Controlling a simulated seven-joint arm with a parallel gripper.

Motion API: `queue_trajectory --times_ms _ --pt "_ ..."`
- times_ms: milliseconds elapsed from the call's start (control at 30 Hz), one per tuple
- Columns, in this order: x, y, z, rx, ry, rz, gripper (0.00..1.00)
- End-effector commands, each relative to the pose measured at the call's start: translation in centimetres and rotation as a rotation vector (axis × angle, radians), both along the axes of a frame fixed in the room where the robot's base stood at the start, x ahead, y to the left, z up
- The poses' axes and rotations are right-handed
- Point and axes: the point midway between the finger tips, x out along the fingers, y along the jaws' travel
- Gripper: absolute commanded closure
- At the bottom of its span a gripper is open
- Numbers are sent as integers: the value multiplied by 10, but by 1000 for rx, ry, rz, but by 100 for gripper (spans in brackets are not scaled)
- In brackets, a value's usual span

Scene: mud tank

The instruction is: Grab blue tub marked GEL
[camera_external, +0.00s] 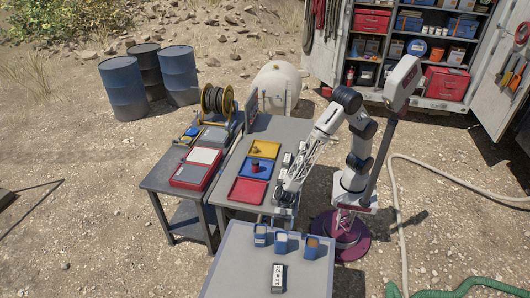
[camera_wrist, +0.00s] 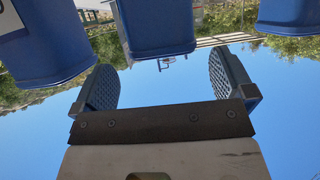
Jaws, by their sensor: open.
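Three small blue tubs stand in a row on the grey front table: a left tub (camera_external: 260,234), a middle tub (camera_external: 281,243) and a right tub (camera_external: 312,247). Their labels are too small to read, so I cannot tell which is marked GEL. My gripper (camera_external: 284,208) is just behind the row, near the table's back edge. In the wrist view, my gripper (camera_wrist: 165,85) is open and empty. The picture there seems upside down. A middle blue tub (camera_wrist: 155,28) shows between the fingers, with blue tubs at left (camera_wrist: 45,50) and right (camera_wrist: 288,15).
A dark block with a white label (camera_external: 277,277) lies in front of the tubs. Behind are a red tray (camera_external: 247,191), a blue tray (camera_external: 257,169) and a yellow tray (camera_external: 265,149). The front table's right part is clear.

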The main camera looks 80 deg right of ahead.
Motion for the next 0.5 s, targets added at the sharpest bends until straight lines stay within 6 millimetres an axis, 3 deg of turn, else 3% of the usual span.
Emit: queue_trajectory --times_ms 500 --pt "-2 8 -3 0 1 0 0"
